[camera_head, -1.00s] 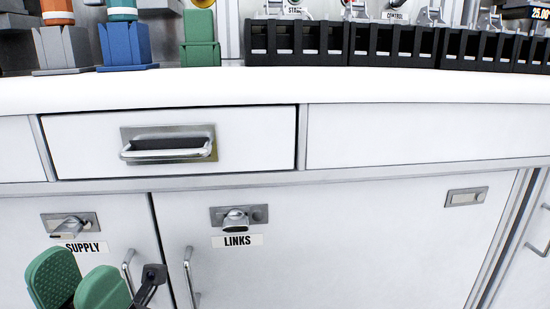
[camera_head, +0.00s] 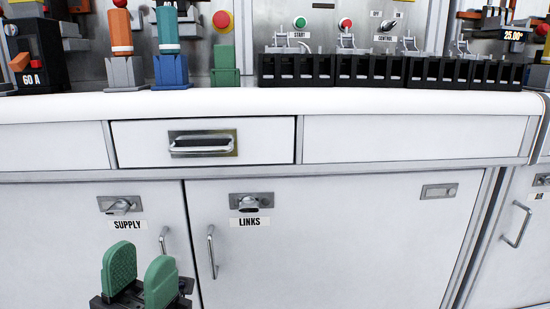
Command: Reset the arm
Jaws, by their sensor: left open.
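My left gripper (camera_head: 140,274), with green padded fingers, is open and empty low in the head view. It is in front of the cabinet door labelled SUPPLY (camera_head: 60,250), below the label and near that door's handle (camera_head: 164,240). It appears apart from the handle. My right gripper does not show.
The white counter (camera_head: 300,102) carries coloured posts in blocks (camera_head: 170,70), a row of black bins (camera_head: 390,70) and a 60 A unit (camera_head: 38,62). Below are a drawer (camera_head: 203,145) and the LINKS door (camera_head: 330,250). A panel with START and CONTROL switches (camera_head: 300,23) stands behind.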

